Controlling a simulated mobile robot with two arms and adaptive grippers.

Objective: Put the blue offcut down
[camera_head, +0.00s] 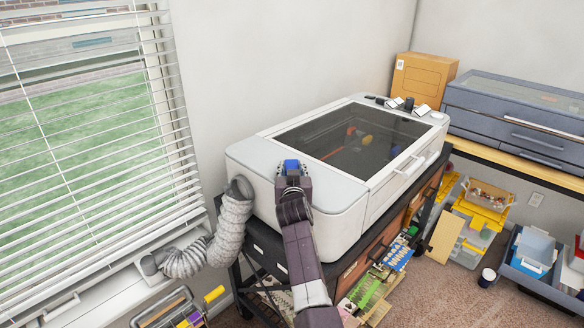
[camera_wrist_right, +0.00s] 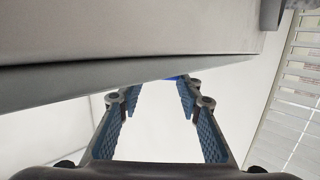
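My right gripper (camera_head: 292,166) is over the left part of the white machine's top in the head view. In the right wrist view its two fingers (camera_wrist_right: 160,95) with blue ribbed pads stand well apart, with a clear gap between them. A bright blue piece, likely the blue offcut (camera_head: 291,165), shows between the fingertips in the head view. Only a small blue sliver (camera_wrist_right: 174,78) of it shows in the right wrist view, near the fingertips; the rest is hidden. I cannot tell whether it touches a finger or the machine top. My left gripper is not in view.
The white machine (camera_head: 337,205) with a dark window stands on a dark stand. A grey hose (camera_head: 235,222) lies at its left, by the window blinds (camera_head: 95,130). A cardboard box (camera_head: 425,77) and a grey-blue cabinet (camera_head: 515,110) are at the right. Bins crowd the floor there.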

